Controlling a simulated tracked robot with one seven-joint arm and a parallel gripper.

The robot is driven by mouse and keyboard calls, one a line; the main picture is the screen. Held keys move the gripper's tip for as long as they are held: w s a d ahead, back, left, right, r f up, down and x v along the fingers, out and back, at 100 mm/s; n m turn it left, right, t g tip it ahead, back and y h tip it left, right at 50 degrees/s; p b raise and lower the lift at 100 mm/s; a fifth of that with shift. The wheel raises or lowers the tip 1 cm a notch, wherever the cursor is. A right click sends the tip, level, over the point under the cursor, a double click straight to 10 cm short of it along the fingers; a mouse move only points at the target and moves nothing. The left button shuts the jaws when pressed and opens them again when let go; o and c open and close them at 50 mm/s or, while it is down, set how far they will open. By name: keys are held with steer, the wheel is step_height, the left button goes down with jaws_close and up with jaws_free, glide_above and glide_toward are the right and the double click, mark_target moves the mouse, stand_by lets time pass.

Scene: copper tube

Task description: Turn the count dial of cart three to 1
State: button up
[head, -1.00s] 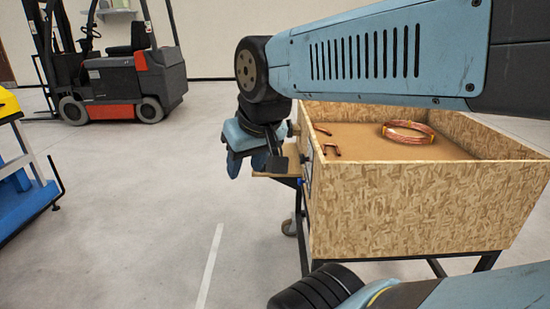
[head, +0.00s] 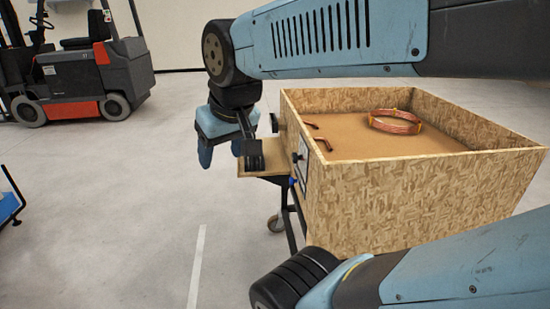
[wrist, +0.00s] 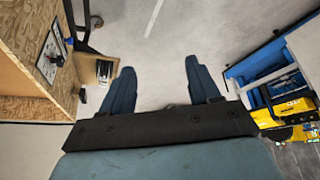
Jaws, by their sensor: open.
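The cart is a chipboard box (head: 420,200) on a dark frame, right of centre in the head view; no cart number is readable. On its left end is a white dial plate (head: 303,160) with a dark knob, seen edge-on. In the wrist view the dial plate (wrist: 50,58) is at upper left, with a dark pointer or knob; its marks are too small to read. My gripper (head: 205,155) is left of this end, apart from the dial. In the wrist view its two blue fingers (wrist: 159,64) are spread, with only floor between them.
A small wooden shelf (head: 262,165) juts from the cart's end, close to my gripper. A copper coil (head: 394,122) and bent copper pieces lie in the box. A forklift (head: 80,75) stands at back left. A blue and yellow cart (wrist: 285,85) is at right in the wrist view.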

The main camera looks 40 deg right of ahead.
steer(key=shift+o, duration=0.5)
steer(key=w+d+f+n+g+h, duration=0.2)
steer(key=w+d+f+g+h, duration=0.1)
steer(key=w+d+f+g, duration=0.4)
steer(key=w+d+f, duration=0.3)
steer(key=w+d, duration=0.1)
steer(key=w, duration=0.1)
steer(key=shift+w+f+n+g+h, duration=0.2)
steer(key=shift+w+n+g+h, duration=0.1)
steer(key=n+g+h, duration=0.6)
steer(key=g+h, duration=0.1)
steer(key=h, duration=0.5)
glide_toward(295, 158)
steer(key=s+d, duration=0.1)
steer(key=d, duration=0.2)
steer(key=s+d+f, duration=0.1)
steer(key=d, duration=0.2)
steer(key=s+d, duration=0.1)
steer(key=d, duration=0.2)
steer(key=shift+d+f, duration=0.1)
steer(key=shift+f, duration=0.1)
steer(key=shift+c, duration=0.3)
steer(key=c, duration=0.9)
steer(key=shift+c, duration=0.3)
